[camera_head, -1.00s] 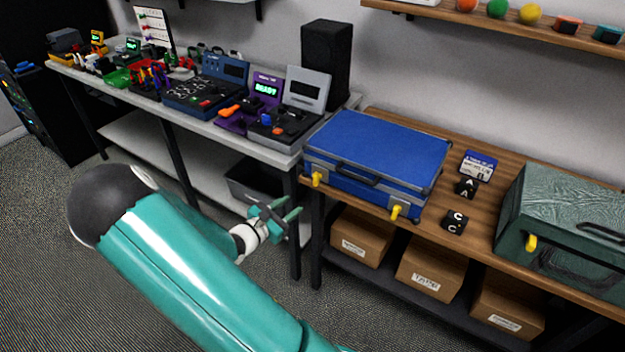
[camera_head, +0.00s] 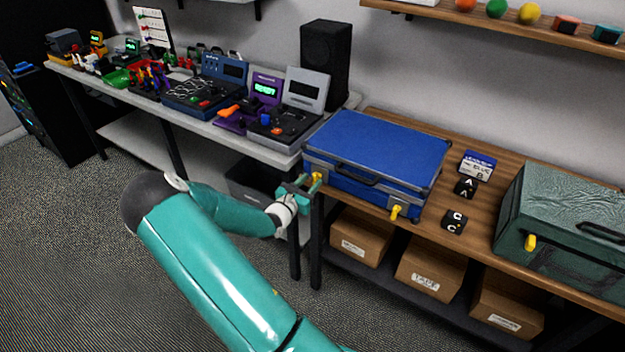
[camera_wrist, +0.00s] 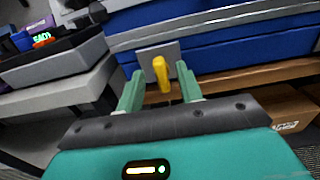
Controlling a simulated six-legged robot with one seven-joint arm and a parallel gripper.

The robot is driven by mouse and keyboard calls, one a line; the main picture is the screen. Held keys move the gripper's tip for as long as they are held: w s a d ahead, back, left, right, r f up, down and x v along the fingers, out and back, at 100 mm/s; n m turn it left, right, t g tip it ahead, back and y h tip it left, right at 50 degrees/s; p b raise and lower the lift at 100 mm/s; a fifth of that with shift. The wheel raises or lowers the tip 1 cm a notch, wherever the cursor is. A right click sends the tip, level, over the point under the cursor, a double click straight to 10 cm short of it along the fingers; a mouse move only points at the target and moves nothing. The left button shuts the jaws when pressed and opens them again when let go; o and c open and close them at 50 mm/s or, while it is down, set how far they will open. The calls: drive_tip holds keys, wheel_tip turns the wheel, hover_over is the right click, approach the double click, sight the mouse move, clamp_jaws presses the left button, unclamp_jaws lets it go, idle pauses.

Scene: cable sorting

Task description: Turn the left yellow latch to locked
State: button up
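The blue case (camera_head: 375,150) lies closed on the wooden bench. Its left yellow latch (camera_head: 317,181) is at the front left corner. In the wrist view this latch (camera_wrist: 161,74) hangs roughly upright on a grey plate (camera_wrist: 150,58). My gripper (camera_head: 307,184) is just in front of the left latch. In the wrist view my gripper (camera_wrist: 158,84) is open, with one green finger on each side of the latch and gaps visible. The right yellow latch (camera_head: 395,211) is on the same case front, away from my gripper.
A green case (camera_head: 565,225) with its own yellow latch stands at the right of the wooden bench (camera_head: 424,225). Dark cubes lie between the cases. A grey table (camera_head: 235,139) with devices adjoins on the left. Cardboard boxes (camera_head: 432,272) sit on the shelf below.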

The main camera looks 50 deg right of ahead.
drive_tip(key=shift+w+d, duration=0.1)
drive_tip(key=shift+d, duration=0.95)
drive_tip(key=shift+c, duration=0.5)
clamp_jaws()
